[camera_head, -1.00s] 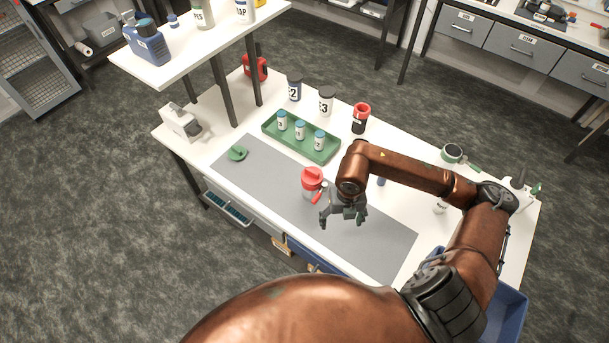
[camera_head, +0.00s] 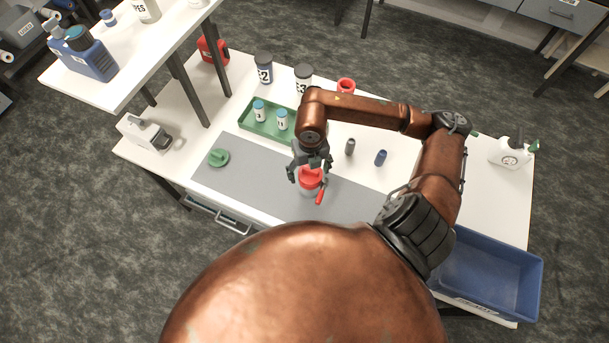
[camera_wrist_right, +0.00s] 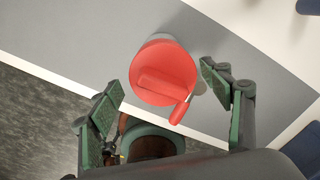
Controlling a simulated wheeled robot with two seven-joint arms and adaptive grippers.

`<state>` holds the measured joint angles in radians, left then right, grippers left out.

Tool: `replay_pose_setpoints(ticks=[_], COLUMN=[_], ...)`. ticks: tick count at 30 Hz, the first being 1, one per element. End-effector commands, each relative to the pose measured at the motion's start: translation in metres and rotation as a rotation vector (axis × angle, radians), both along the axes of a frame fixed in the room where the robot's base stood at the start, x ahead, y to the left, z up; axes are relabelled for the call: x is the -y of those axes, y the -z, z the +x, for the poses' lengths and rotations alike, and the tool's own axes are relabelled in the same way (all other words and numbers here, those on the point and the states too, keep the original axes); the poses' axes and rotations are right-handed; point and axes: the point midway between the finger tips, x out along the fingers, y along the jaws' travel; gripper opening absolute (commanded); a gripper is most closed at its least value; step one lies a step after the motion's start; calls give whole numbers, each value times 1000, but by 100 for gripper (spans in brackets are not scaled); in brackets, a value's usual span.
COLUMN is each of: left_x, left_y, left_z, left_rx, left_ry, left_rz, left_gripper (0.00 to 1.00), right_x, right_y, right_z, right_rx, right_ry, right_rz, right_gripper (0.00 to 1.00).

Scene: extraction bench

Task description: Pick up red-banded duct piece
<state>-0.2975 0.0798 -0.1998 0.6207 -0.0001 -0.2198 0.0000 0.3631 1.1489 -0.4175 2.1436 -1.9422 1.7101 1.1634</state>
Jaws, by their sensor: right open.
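A hollow dark piece with a red upper ring (camera_head: 346,86) stands at the back of the bench, its lower part hidden behind my right arm; it fits the red-banded duct piece. My right gripper (camera_head: 311,168) is open, well in front of it, over a pale container with a red lid and a red handle (camera_head: 311,179) on the grey mat. In the right wrist view the red lid (camera_wrist_right: 163,72) lies between the spread fingers of my right gripper (camera_wrist_right: 163,95), with gaps on both sides. I cannot tell the height left between them. My left gripper is not in view.
A green tray (camera_head: 250,127) with small blue-capped jars stands behind the grey mat (camera_head: 240,170). Dark-capped jars (camera_head: 264,68) stand behind it. Two small dark cylinders (camera_head: 381,158) stand right of my gripper. A blue bin (camera_head: 490,265) is at the right.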

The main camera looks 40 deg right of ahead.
Motion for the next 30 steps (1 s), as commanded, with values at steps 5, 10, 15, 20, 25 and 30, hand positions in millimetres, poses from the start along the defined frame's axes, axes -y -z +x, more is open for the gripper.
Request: replay_pose_setpoints(ticks=[5,10,15,20,25,30], left_x=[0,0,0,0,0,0], left_y=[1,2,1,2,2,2], left_z=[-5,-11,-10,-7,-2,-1], left_rx=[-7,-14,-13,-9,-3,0], left_ry=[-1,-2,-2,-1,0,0], left_rz=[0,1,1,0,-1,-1], left_gripper=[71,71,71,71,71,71], right_x=[0,1,3,3,4,4], right_y=[18,35,61,76,77,77], right_z=[-1,-1,-2,-2,-1,-1], right_rx=[-4,-3,-5,-3,-1,-1], right_ry=[0,2,4,1,1,1], right_rz=[1,1,2,0,-1,-1], right_gripper=[72,72,72,72,72,66])
